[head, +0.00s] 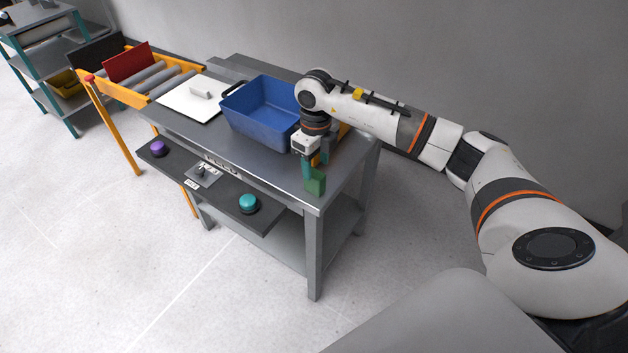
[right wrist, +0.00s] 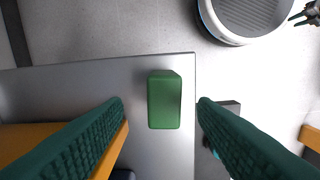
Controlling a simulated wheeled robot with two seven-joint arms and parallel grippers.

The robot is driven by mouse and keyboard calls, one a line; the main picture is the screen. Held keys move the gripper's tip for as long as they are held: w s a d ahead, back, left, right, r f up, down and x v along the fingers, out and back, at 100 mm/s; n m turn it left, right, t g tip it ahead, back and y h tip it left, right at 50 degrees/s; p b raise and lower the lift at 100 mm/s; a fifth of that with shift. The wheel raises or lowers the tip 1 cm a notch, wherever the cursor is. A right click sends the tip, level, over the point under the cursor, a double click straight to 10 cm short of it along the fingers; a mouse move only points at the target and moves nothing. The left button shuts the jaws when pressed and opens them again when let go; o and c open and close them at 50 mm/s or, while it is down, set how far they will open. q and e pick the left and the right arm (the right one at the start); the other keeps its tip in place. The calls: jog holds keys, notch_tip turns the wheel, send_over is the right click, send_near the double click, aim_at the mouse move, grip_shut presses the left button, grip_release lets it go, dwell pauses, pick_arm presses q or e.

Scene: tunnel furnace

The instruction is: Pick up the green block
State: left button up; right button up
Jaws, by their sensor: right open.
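The green block (head: 317,184) stands near the front right corner of the grey metal table (head: 270,165). In the right wrist view, the block (right wrist: 164,100) shows from above, close to the table's edge. My right gripper (head: 314,172) points down over that corner. Its dark green fingers are open, one on each side of the block in the right wrist view, with gaps between them and it. In the head view the fingers partly overlap the block, and their exact height above it is unclear.
A blue bin (head: 240,122) stands on the table just left of my right gripper. A white board (head: 186,104) with a handle lies farther left. A front ledge carries a purple button (head: 158,148) and a teal button (head: 248,203). An orange roller conveyor (head: 140,92) adjoins the table.

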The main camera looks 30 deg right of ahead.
aim_at(315, 173)
notch_tip(315, 173, down, 5)
jog(key=shift+s+a+f+p, duration=0.1)
jog(key=shift+a+p, duration=0.05)
jog(key=shift+p, duration=0.2)
jog(key=shift+c, duration=0.2)
jog(key=c, duration=1.1)
